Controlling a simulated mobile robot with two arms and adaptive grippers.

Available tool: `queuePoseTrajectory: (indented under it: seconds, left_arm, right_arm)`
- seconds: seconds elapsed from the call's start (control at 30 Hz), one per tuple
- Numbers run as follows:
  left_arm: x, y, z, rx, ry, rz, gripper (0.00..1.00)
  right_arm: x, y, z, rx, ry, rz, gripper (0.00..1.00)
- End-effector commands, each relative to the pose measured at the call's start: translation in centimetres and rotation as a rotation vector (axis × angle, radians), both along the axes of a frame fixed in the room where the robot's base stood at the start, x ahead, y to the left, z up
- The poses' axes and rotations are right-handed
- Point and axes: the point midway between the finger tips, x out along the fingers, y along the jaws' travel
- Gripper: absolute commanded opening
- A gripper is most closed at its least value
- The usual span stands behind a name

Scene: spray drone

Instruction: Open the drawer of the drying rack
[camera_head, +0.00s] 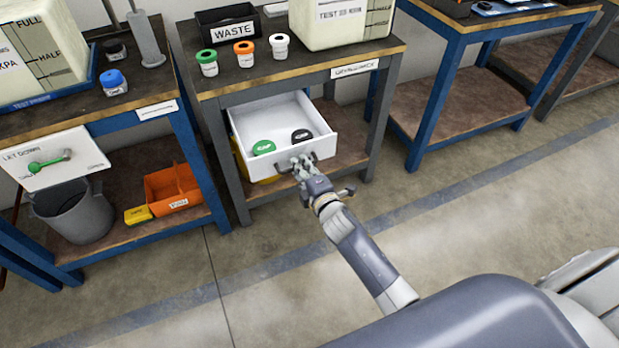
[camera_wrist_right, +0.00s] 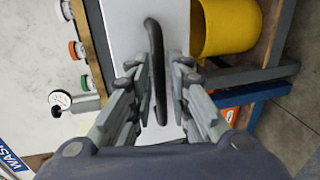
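The white drawer (camera_head: 240,133) of the middle workbench is pulled out toward me. A green cap (camera_head: 263,147) and a black cap (camera_head: 301,135) lie inside it. Its dark bar handle (camera_wrist_right: 155,60) is on the front panel (camera_wrist_right: 129,22). My right gripper (camera_head: 301,167) is at the handle; in the right wrist view the gripper (camera_wrist_right: 157,88) has a finger on each side of the bar, with narrow white gaps showing, so it looks open around it. Finger contact is hard to tell. My left gripper is not in view.
The bench top above holds a black WASTE box (camera_head: 228,24), several lidded jars (camera_head: 245,56) and a white tank (camera_head: 335,28). A yellow bin (camera_wrist_right: 226,28) stands below the drawer. Side benches flank it; the floor in front (camera_head: 470,210) is clear.

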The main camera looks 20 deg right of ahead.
Motion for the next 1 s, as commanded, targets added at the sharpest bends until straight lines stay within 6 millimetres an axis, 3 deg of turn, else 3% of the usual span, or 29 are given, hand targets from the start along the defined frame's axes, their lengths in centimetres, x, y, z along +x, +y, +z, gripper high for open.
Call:
queuePoseTrajectory:
  seconds: [0.5, 0.7, 1.0]
  left_arm:
    - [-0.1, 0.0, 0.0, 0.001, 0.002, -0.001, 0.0]
    - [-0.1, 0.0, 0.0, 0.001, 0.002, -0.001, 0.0]
    - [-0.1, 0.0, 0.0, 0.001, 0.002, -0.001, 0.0]
  right_arm:
    - [-9.1, -0.3, 1.8, 0.0, 0.002, 0.001, 0.18]
    - [-10.8, -0.4, 2.2, 0.001, 0.002, 0.0, 0.18]
    - [-11.1, -0.4, 2.3, 0.0, 0.0, 0.0, 0.18]
